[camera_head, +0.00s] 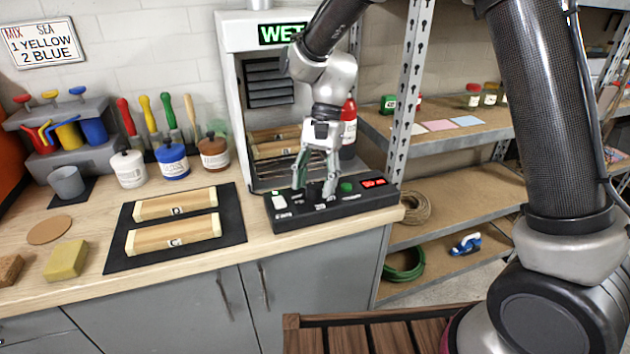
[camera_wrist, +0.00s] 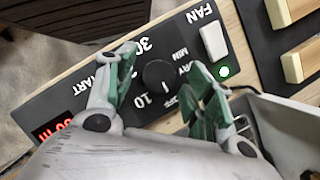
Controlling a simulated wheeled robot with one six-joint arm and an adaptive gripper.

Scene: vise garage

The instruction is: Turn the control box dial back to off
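My gripper (camera_head: 315,188) points down over the box. Its green-padded fingers (camera_wrist: 163,80) are open, one on each side of the dial; contact is not clear.
A green button (camera_head: 346,187) and red display (camera_head: 373,183) are on the box's right. Two wooden blocks (camera_head: 174,233) lie on a black mat to the left.

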